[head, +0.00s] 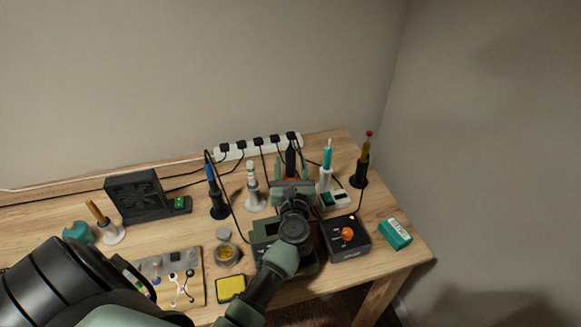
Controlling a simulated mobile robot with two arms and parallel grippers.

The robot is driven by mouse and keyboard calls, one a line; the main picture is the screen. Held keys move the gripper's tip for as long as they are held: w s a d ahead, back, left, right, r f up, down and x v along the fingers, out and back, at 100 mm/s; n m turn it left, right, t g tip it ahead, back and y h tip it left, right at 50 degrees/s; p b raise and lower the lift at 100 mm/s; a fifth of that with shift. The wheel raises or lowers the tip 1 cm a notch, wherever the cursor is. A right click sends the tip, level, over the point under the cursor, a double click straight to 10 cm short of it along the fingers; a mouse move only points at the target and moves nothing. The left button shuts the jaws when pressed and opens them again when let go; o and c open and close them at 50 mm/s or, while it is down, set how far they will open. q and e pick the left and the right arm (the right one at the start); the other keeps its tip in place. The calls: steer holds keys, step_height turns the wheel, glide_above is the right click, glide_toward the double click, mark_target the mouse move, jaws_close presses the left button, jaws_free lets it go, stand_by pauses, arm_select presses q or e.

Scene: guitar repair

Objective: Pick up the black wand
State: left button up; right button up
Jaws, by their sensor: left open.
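The black wand (291,156) stands upright near the back of the bench, just in front of the power strip. Its lower part and stand are mostly hidden behind my left gripper, with a bit of orange showing at the base. My left gripper (291,168) is open, with one greenish finger on each side of the wand in the head view. I cannot tell whether the fingers touch it or how far the wand lies between them. My right gripper is not in view.
Other upright tools flank it: a blue one (211,174), a white one (251,172), a teal one (327,155) and an amber one with a red tip (366,147). Black cables run from the power strip (230,153). A black box with an orange knob (345,248) sits at front right.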

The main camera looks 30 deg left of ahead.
arm_select(q)
steer(key=shift+w+a, duration=0.25)
steer(key=shift+w, duration=0.05)
jaws_close()
steer(key=shift+r, duration=0.1)
step_height(320, 180, up, 20)
steer(key=p, duration=0.5)
